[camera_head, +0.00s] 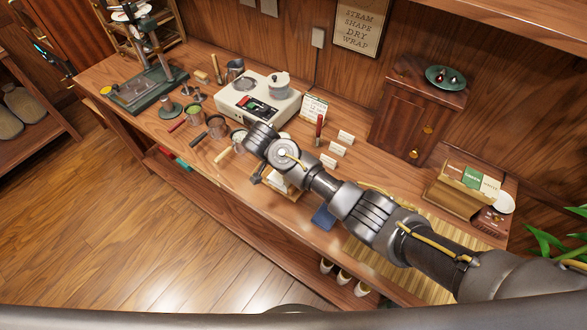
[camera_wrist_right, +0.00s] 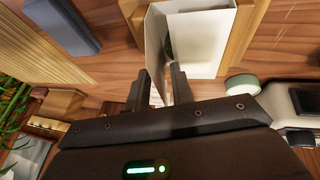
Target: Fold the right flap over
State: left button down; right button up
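The white wrapper lies in a wooden frame; its flat part (camera_wrist_right: 200,35) shows in the right wrist view. One white flap (camera_wrist_right: 157,42) stands up along its left side there, and its lower end reaches down between my right gripper's fingers. My right gripper (camera_wrist_right: 162,88) has its two dark fingers apart, one on each side of that flap; I cannot tell whether either touches it. In the head view my right arm covers most of the wrapper, with a little white paper (camera_head: 281,183) showing beside it. My left gripper is not in view.
A blue pad (camera_head: 323,218) lies near the table's front edge, beside a bamboo mat (camera_head: 385,268). A white hot plate (camera_head: 258,100), several cups with handles and small white cards (camera_head: 337,148) stand behind and left. A wooden cabinet (camera_head: 412,115) stands at the back right.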

jog(key=v, duration=0.4)
jog(key=shift+a+r, duration=0.2)
jog(key=shift+r, duration=0.1)
jog(key=p+v, duration=0.4)
jog(key=v, duration=0.2)
jog(key=shift+p, duration=0.35)
jog(key=shift+f, duration=0.1)
